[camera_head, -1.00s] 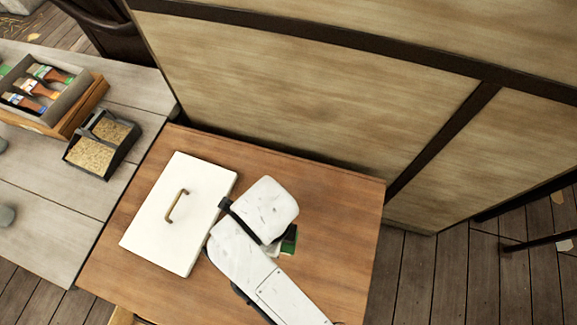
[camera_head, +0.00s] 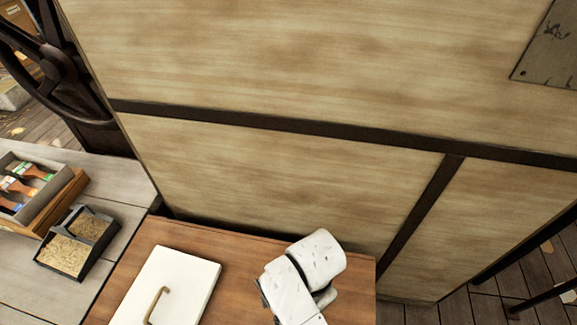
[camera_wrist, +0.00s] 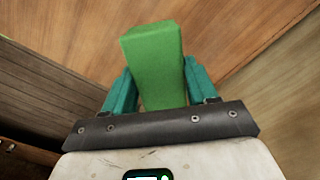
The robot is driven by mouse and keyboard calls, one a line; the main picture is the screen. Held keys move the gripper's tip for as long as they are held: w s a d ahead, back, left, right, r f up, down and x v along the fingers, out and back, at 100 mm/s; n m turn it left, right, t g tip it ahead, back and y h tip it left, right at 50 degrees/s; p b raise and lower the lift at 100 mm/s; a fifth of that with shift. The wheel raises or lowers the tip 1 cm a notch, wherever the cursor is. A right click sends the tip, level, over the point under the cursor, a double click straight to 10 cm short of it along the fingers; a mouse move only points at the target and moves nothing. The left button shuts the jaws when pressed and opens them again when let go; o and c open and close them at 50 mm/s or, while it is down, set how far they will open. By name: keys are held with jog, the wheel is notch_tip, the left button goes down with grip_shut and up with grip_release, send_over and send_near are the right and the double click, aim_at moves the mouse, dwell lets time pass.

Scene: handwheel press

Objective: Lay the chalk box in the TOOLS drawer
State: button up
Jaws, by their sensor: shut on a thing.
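My gripper (camera_wrist: 160,90) is shut on a plain green box (camera_wrist: 154,58), which I take for the chalk box; no lettering shows. The box stands out beyond the two teal fingers in the wrist view. In the head view my white arm end is over the right part of a brown wooden top (camera_head: 235,262), and it hides the fingers and the box. No drawer marked TOOLS can be made out in either view.
A white panel with a brass handle (camera_head: 174,288) lies on the wooden top. At left are a tray of brushes (camera_head: 25,185) and a black grit-filled box (camera_head: 75,245) on grey planks. A tall wooden wall (camera_head: 270,165) rises behind. A dark handwheel (camera_head: 50,65) stands upper left.

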jog(key=w+d+f+n, duration=0.1)
jog(key=w+d+n, duration=0.1)
jog(key=d+n, duration=0.3)
jog(key=w+d+f+n, duration=0.1)
jog(key=w+d+n, duration=0.2)
jog(key=d, duration=0.7)
jog(key=shift+f+n, duration=0.2)
jog(key=shift+n, duration=1.2)
